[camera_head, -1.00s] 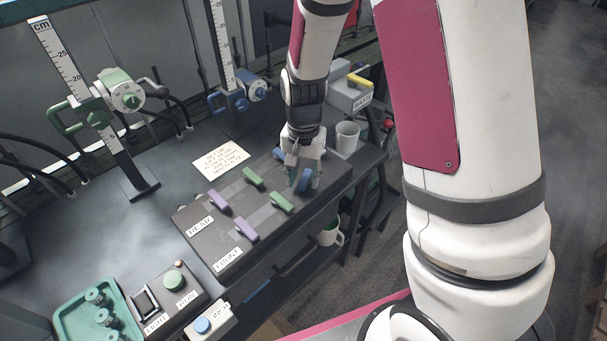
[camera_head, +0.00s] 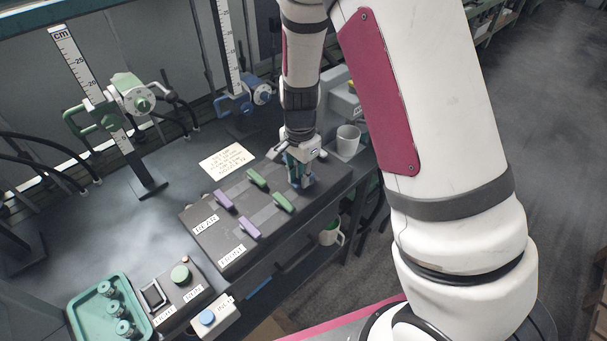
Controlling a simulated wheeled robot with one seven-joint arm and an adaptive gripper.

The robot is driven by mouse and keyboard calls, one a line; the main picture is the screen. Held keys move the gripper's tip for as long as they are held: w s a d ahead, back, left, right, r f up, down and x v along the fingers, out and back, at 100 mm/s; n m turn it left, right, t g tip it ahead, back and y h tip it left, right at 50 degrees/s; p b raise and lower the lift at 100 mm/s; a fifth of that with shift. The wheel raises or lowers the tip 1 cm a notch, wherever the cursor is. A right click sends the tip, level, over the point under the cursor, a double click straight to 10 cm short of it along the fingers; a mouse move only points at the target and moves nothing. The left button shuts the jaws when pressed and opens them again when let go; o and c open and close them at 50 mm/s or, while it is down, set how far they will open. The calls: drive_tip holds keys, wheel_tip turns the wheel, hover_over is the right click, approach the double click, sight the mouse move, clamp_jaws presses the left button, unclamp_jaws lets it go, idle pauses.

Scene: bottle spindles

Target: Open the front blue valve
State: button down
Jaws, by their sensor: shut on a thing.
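The dark valve box (camera_head: 231,240) has a rear row and a front row of coloured handles, marked by white labels. The front blue valve (camera_head: 308,181) is at the right end of the front row, largely covered by my gripper. My gripper (camera_head: 301,183) points down over it, with its fingers shut on the blue handle. How far the handle is turned cannot be made out. The rear blue valve is hidden or nearly hidden behind my gripper.
Green (camera_head: 283,203) and purple (camera_head: 250,228) front handles lie left of my gripper. A white cup (camera_head: 348,140) stands close on the right. A note card (camera_head: 227,161) lies behind the box. A button box (camera_head: 181,284) and a teal tray (camera_head: 78,318) are at front left.

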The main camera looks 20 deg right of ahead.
drive_tip(key=c, duration=1.5)
unclamp_jaws()
drive_tip(key=shift+r, duration=6)
